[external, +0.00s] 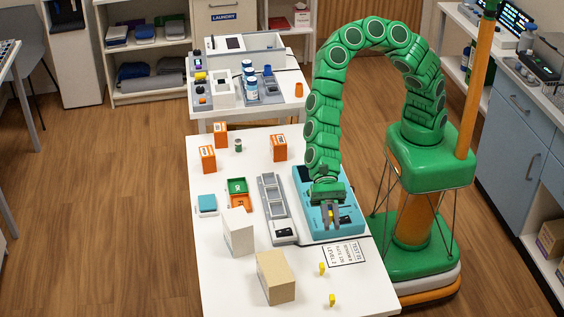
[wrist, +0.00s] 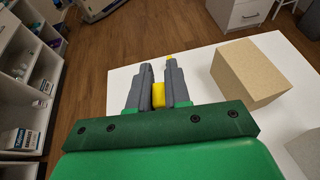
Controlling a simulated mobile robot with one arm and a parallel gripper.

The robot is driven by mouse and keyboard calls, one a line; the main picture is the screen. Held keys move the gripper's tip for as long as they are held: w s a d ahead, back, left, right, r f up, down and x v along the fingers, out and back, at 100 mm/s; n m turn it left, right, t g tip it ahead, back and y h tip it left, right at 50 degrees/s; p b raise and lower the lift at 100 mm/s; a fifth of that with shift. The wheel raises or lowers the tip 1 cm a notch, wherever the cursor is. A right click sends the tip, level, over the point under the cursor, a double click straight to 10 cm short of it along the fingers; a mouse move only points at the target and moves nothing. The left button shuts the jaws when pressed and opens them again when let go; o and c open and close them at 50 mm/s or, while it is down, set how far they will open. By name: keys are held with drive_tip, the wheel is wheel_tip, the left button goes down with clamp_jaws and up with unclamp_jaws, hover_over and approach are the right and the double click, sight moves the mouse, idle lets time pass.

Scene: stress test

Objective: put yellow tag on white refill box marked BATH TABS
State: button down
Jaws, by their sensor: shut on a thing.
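My gripper (external: 331,214) is shut on a yellow tag, which shows between its fingers in the wrist view (wrist: 158,95). In the external view it hangs over the front part of the teal device at the table's right side. A plain-looking white box (external: 238,235) stands upright on the table, to the left of and nearer than my gripper; I cannot read any BATH TABS marking on it. Two more yellow tags, one farther (external: 322,268) and one nearer (external: 332,299), stand on the table near the front right.
A tan box (external: 275,277) stands just in front of the white box. A grey tray strip (external: 275,205) lies left of the teal device (external: 308,190). Several orange boxes (external: 208,158) stand farther back. A printed sheet (external: 345,253) lies in front of the device. The front left table is clear.

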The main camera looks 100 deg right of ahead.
drive_tip(key=w+d+r+m+t+h, duration=0.1)
drive_tip(key=w+d+r+m+t, duration=0.1)
drive_tip(key=w+d+r, duration=0.5)
drive_tip(key=w+d+r+m+t, duration=0.1)
drive_tip(key=w+d+r+t, duration=0.15)
drive_tip(key=w+d, duration=0.55)
hover_over(235, 222)
drive_tip(key=s, duration=0.1)
drive_tip(key=shift+g, duration=0.45)
drive_tip(key=f, duration=0.8)
drive_tip(key=shift+s+d+f, duration=0.1)
drive_tip(key=shift+s+d, duration=0.05)
drive_tip(key=shift+d, duration=0.1)
drive_tip(key=shift+w+a+f, duration=0.25)
drive_tip(key=shift+w+f, duration=0.3)
drive_tip(key=shift+f, duration=0.15)
drive_tip(key=shift+w+f, duration=0.1)
drive_tip(key=shift+f, duration=1.45)
drive_tip(key=shift+f, duration=0.15)
drive_tip(key=c, duration=1.1)
unclamp_jaws()
